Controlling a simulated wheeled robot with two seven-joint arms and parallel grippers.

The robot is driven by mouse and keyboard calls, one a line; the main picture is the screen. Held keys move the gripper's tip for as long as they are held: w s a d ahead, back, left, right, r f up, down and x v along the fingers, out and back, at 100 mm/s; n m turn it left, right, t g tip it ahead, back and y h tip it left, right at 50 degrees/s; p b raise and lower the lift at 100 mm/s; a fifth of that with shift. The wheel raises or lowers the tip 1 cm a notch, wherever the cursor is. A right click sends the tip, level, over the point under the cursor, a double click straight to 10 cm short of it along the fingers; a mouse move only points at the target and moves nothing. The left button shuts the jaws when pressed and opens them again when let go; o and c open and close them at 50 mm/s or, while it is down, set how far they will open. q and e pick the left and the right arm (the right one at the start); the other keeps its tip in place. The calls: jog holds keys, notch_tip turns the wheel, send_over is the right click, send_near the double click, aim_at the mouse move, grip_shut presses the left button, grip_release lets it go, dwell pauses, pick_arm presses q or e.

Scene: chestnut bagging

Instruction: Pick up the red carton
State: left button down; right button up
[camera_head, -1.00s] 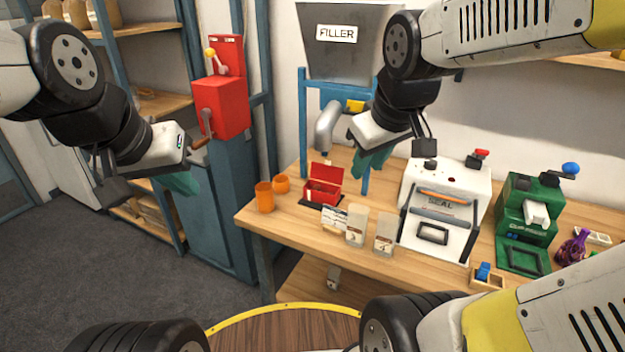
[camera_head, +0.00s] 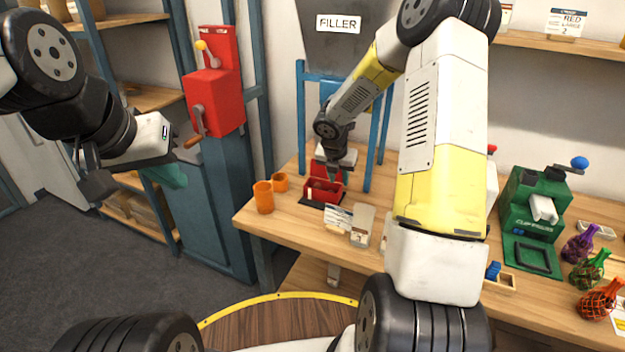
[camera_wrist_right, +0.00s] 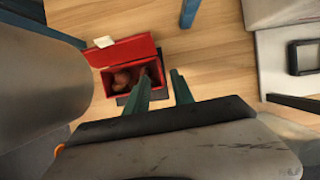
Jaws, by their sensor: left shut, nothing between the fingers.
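The red carton (camera_head: 322,190) stands on the wooden table below the filler, its lid raised at the back. In the right wrist view the carton (camera_wrist_right: 120,50) is open and holds brown chestnuts (camera_wrist_right: 128,77). My right gripper (camera_wrist_right: 163,82) is open, with its green fingers apart; one finger overlaps the carton's right end in the view, and whether it touches cannot be told. In the head view my right gripper (camera_head: 335,172) is over the carton and partly hides it. My left gripper (camera_head: 172,176) is shut and empty, away from the table at the left.
Orange cups (camera_head: 264,197) stand left of the carton. A label card (camera_head: 338,217) and clear bag (camera_head: 361,225) are in front. The filler's blue posts (camera_head: 301,120) flank the carton. A green clip machine (camera_head: 533,205) and netted bags (camera_head: 600,298) are at right.

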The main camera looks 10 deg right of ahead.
aim_at(339, 200)
jog(key=x, duration=0.7)
jog(key=shift+s+a+f, duration=0.15)
jog(key=shift+s+f, duration=0.05)
jog(key=shift+f, duration=0.35)
grip_shut()
jog(key=shift+r, duration=0.1)
dwell(0.8)
